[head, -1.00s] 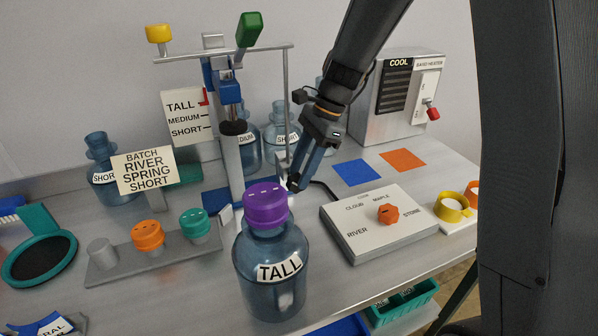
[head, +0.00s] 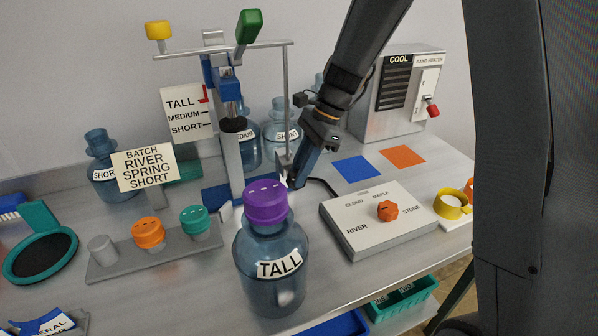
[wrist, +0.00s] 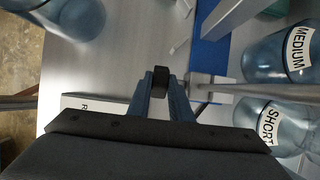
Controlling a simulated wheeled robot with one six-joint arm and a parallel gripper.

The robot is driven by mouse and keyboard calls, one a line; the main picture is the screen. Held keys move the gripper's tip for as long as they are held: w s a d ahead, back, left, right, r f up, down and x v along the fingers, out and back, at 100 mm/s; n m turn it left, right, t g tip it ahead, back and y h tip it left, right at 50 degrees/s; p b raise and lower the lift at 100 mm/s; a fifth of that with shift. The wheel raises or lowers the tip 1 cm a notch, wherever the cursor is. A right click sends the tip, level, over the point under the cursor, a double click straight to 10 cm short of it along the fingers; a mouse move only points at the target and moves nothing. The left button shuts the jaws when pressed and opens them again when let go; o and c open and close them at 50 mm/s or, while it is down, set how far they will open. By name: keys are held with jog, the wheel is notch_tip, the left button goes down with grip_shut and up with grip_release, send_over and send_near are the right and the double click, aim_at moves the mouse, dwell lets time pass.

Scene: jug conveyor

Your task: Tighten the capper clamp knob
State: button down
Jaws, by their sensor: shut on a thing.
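The capper (head: 228,150) stands at the back, with a blue carriage (head: 222,85), a green handle (head: 249,27) and a black press head. A red pointer (head: 204,95) is at TALL on its height card (head: 186,114). My gripper (head: 291,182) is low to the right of the capper column, behind the tall jug. In the wrist view, my gripper (wrist: 161,76) is shut on a small dark knob (wrist: 161,73) between its fingertips. Pale metal fittings (wrist: 212,88) lie to the right of it. The jug hides part of this area in the head view.
A blue TALL jug (head: 270,255) with a purple cap stands in front. A dial panel (head: 378,222) and band heater (head: 397,95) are to the right. A batch card (head: 145,168) reads RIVER SPRING SHORT. Medium and short jugs stand behind the capper; caps sit on a rack (head: 150,257).

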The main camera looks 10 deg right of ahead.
jog(key=y, duration=0.1)
jog(key=y+b, duration=0.1)
jog(key=d+g+y, duration=0.1)
jog(key=y, duration=0.1)
jog(key=shift+w+f, duration=0.15)
jog(key=shift+f, duration=0.15)
jog(key=shift+w+d+f+g+y+b, duration=0.15)
jog(key=shift+g+y+b, duration=0.15)
jog(key=shift+y+b, duration=0.5)
jog(key=shift+s+d+f+g+y+b, duration=0.1)
jog(key=shift+g+y+b, duration=0.2)
jog(key=shift+y, duration=0.9)
jog(key=c, duration=1.6)
grip_release()
jog(key=shift+b+v, duration=1.15)
jog(key=shift+v, duration=2.75)
jog(key=shift+f, duration=0.1)
